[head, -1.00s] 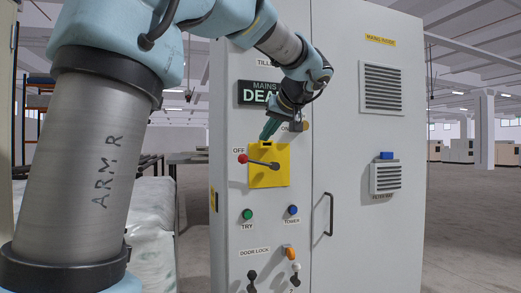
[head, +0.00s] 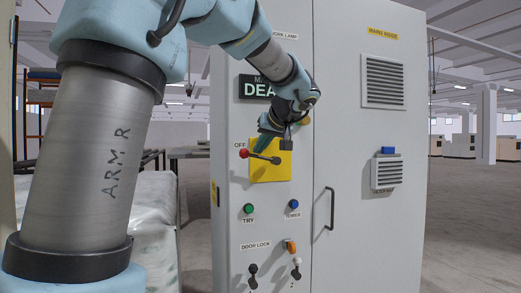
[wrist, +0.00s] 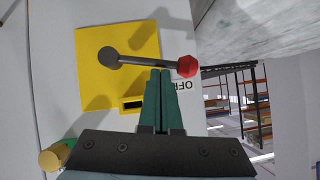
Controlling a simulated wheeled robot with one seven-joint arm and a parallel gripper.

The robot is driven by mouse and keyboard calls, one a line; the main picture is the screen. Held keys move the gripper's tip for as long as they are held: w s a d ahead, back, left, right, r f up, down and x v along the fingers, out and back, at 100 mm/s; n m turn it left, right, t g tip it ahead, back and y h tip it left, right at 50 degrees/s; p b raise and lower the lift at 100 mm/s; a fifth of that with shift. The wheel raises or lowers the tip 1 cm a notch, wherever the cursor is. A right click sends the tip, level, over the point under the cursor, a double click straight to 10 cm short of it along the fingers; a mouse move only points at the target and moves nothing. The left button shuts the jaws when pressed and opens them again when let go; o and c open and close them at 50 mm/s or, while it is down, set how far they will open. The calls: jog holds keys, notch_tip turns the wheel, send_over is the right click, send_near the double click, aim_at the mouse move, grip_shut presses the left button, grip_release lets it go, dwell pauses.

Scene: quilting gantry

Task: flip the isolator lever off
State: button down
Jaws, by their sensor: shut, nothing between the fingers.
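The isolator lever is a dark rod with a red knob (head: 244,153), set on a yellow plate (head: 268,174) on the cabinet's front. It points left, with the knob by the OFF label. In the wrist view the rod (wrist: 143,62) runs from a round pivot to the red knob (wrist: 188,66), with part of the OFF label below it. My gripper (head: 262,148) is shut and empty, its green fingers just above the rod. In the wrist view the fingertips (wrist: 160,70) meet the rod near the knob; I cannot tell whether they touch.
A dark sign (head: 256,87), partly hidden by my arm, reads "DEA". Below the plate are a green button (head: 248,208), a blue button (head: 294,204) and door-lock switches. A door handle (head: 329,208) and a blue-topped vent box (head: 387,170) stick out to the right.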

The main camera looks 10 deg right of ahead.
jog(key=f+b, duration=0.1)
jog(key=b, duration=0.2)
jog(key=a+n+h+b, duration=0.1)
jog(key=b, duration=0.2)
jog(key=shift+f+h, duration=0.3)
jog(key=shift+f, duration=0.1)
jog(key=shift+r, duration=0.2)
